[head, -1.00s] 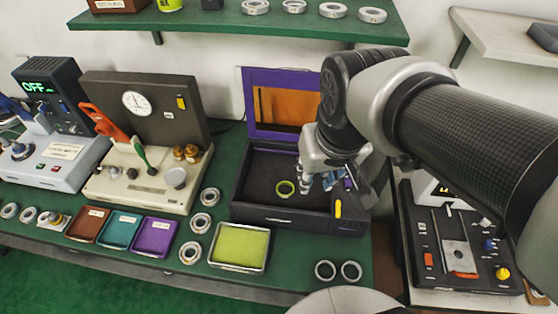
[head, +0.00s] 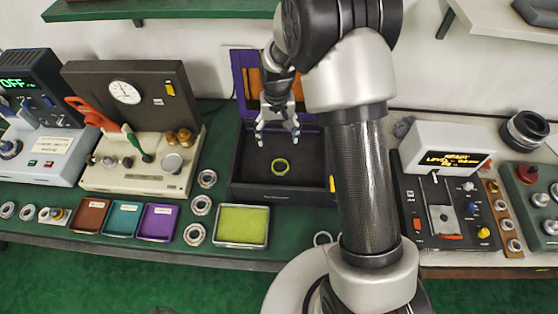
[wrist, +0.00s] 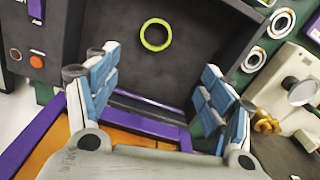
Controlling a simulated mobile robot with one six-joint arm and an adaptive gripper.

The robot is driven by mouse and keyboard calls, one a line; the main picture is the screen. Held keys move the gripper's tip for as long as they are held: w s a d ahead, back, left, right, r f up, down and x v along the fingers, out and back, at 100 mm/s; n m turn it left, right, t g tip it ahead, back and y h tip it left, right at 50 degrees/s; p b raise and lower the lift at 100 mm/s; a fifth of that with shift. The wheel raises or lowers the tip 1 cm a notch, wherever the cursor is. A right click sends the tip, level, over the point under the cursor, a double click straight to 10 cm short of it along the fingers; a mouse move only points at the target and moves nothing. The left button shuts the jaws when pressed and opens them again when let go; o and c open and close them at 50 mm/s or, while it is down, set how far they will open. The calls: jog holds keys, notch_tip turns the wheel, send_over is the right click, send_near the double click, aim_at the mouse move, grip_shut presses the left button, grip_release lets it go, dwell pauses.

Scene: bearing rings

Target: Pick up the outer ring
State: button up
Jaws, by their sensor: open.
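A yellow-green ring (head: 280,173) lies on the dark floor of an open black box (head: 275,193). It also shows in the wrist view (wrist: 142,36), at the top centre. My gripper (head: 278,138) is open and empty, fingers pointing down over the box. In the head view the fingertips appear just behind the ring, apart from it; their exact height is hard to tell. In the wrist view the two blue-padded fingers (wrist: 158,62) are spread wide, with the ring beyond them and nothing between them.
The box's purple-framed lid (head: 229,75) stands open behind my gripper. Several metal bearings (head: 201,205) and a tray with a yellow-green pad (head: 241,225) lie to the left and front. A gauge machine (head: 130,178) stands left; a control panel (head: 440,236) stands right.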

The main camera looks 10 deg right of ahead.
jog(key=b, duration=0.2)
send_over(280, 166)
jog(key=f, duration=1)
jog(key=shift+w+a+f, duration=0.15)
jog(key=shift+a+f, duration=0.2)
jog(key=shift+f, duration=0.05)
jog(key=shift+d+f+b, duration=0.2)
jog(key=shift+f, duration=1.2)
jog(key=shift+d+f+b, duration=0.15)
jog(key=shift+d+f, duration=0.05)
jog(key=shift+f, duration=1.15)
jog(key=shift+r, duration=0.1)
jog(key=c, duration=1.2)
jog(key=shift+r, duration=0.1)
